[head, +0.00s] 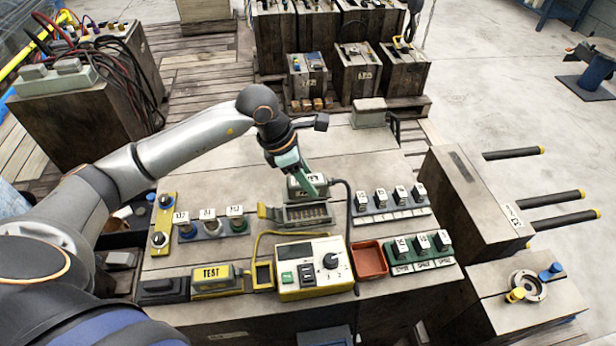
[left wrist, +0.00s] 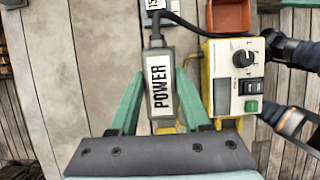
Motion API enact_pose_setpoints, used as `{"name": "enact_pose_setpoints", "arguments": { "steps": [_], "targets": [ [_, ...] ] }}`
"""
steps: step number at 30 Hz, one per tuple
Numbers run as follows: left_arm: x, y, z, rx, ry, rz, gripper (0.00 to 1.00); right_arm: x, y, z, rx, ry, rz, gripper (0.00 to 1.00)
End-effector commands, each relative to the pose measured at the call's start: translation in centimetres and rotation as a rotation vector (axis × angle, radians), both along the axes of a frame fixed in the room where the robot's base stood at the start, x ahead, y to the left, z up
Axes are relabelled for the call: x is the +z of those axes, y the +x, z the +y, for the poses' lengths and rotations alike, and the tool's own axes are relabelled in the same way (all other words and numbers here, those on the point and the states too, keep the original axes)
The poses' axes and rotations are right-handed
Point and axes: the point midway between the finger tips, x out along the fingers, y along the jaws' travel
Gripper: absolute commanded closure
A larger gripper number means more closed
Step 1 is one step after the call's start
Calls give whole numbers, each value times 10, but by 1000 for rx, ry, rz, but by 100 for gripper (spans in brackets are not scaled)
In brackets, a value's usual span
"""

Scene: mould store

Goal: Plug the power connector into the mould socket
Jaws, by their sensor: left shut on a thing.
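The power connector (head: 301,182) is a grey-green block with a white label and a black cable. My left gripper (head: 308,187) has green fingers and is shut on it. In the left wrist view the connector (left wrist: 160,86) sits between the two fingers (left wrist: 160,98), its POWER label facing the camera. The mould socket (head: 306,214), a grey-green block with a dark slotted face and a yellow lever (head: 263,211), lies just below the connector in the head view. The connector appears held above it; the exact gap cannot be told. My right gripper is not in view.
A control box (head: 310,268) with a dial stands in front of the socket, beside a red tray (head: 369,259). Labelled plugs (head: 208,222) stand left, others (head: 390,202) right. A TEST block (head: 213,277) lies at front left. The cable runs down the socket's right side.

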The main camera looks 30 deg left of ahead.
Motion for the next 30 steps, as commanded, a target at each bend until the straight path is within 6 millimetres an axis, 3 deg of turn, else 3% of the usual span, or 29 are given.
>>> {"name": "enact_pose_setpoints", "arguments": {
  "steps": [15,30],
  "targets": [
    [-46,1,0,-1,-1,-2,100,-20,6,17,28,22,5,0],
    [-50,1,0,0,-1,-2,100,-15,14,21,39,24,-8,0]
  ]
}}
